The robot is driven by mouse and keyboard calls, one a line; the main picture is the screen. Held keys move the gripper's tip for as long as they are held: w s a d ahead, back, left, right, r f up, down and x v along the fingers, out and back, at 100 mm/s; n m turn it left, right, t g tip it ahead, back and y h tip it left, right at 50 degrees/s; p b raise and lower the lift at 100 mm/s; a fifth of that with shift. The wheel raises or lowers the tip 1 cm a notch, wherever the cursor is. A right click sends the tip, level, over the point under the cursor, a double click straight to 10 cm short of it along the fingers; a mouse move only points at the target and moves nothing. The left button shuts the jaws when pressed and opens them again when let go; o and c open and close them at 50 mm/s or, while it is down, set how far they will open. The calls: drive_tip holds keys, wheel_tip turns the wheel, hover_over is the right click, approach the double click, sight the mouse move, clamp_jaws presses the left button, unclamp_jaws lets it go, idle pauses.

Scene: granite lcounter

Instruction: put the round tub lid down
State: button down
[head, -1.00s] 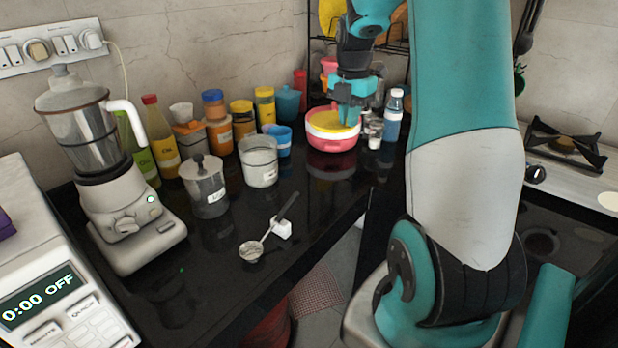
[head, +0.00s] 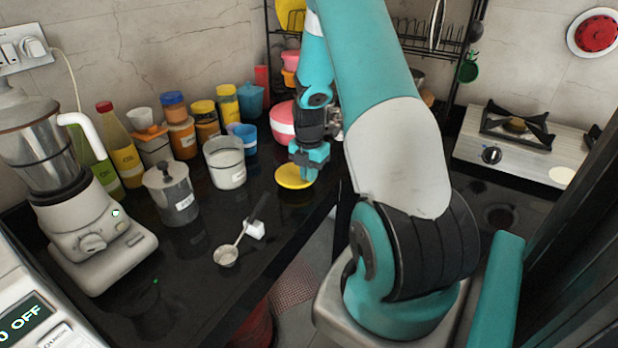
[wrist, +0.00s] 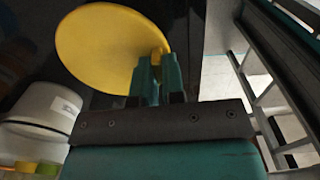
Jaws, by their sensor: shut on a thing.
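The round tub lid (head: 293,178) is a flat yellow disc at my gripper, over the black counter near its front edge. It also shows in the wrist view (wrist: 105,45). My gripper (head: 306,172) is shut on the lid's near edge, and the fingers (wrist: 158,70) overlap its rim in the wrist view. I cannot tell whether the lid touches the counter. The red-pink tub (head: 283,120) stands behind, partly hidden by my arm.
A white container (head: 226,163) stands left of the lid, with a blue cup (head: 245,138) behind it. A moka pot (head: 172,195), a measuring spoon (head: 228,254) and a small white block (head: 254,229) are further left. Dark counter is clear between the white container and the lid. The counter edge is close on the right.

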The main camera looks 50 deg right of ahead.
drive_tip(key=shift+f, duration=1.15)
drive_tip(key=shift+f, duration=0.15)
drive_tip(key=c, duration=1.2)
unclamp_jaws()
